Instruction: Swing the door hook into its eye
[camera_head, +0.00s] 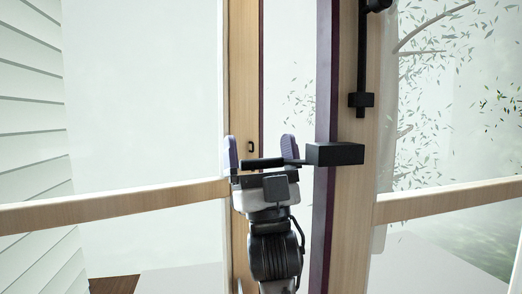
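The eye looks to be a small dark loop (250,146) on the pale wooden post at the centre. A black block (335,153) sits on the purple-edged wooden post to its right. A thin dark piece runs left from the block toward my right gripper; I cannot tell whether it is the hook. My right gripper (261,151) is open, its two purple-padded fingers wide apart and pointing up. The eye shows between them, but I cannot tell how far behind. Nothing is clearly held. My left gripper is not in view.
A black vertical bar (366,55) with a block at its lower end is on the right post. Wooden rails (120,207) cross at left and right (450,201). A narrow gap lies between the posts. White slatted siding (30,110) stands at far left.

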